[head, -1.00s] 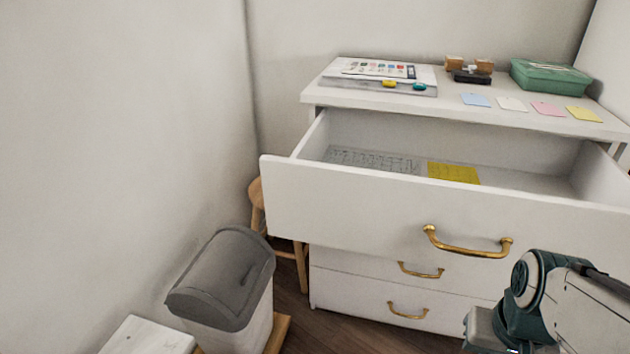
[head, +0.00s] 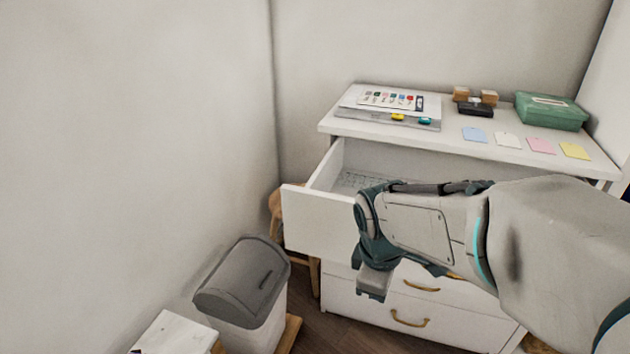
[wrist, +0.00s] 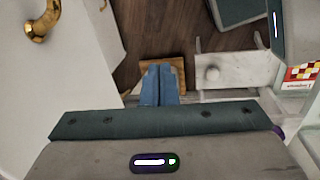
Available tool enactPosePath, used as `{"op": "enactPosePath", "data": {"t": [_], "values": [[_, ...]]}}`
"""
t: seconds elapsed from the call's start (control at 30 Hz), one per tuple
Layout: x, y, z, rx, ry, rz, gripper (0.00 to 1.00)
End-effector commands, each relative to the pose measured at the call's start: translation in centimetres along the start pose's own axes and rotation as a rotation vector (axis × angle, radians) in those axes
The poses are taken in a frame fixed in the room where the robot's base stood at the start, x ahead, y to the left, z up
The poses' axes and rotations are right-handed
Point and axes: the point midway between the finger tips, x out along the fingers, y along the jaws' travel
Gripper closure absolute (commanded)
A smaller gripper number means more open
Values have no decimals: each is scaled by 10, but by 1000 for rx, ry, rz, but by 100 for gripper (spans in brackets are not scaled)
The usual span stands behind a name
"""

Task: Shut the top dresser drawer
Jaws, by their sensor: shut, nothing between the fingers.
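The white dresser's top drawer (head: 310,222) is pulled out, with its front well forward of the drawers below. My arm covers the middle and right of that front and its handle in the head view. My gripper (head: 372,290) hangs pointing down in front of the drawer front; its fingertips are not clear there. In the wrist view my gripper (wrist: 159,72) has its blue fingers together and empty. A white drawer front (wrist: 50,90) with a gold handle (wrist: 42,22) is at the left, apart from the fingers.
A grey-lidded bin (head: 243,280) stands left of the dresser. The lower drawers (head: 375,315) look shut. Papers, a green box (head: 550,111) and colored cards lie on the dresser top (head: 450,138). Wood floor (wrist: 150,25) shows below my gripper.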

Motion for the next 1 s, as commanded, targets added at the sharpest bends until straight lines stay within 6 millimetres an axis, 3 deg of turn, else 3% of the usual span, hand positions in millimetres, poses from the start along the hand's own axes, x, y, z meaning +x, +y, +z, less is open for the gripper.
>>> {"op": "enactPosePath", "data": {"t": [0.03,0.2,0.4,0.5,0.77,1.0], "values": [[-27,8,-15,-151,-2,7,100],[-69,22,-64,-693,-12,39,100],[-107,29,-117,-1250,-25,72,100],[-118,29,-137,-1447,-31,86,100],[-120,27,-156,-1653,-39,101,100],[-81,29,-157,-1656,-39,96,100]]}}
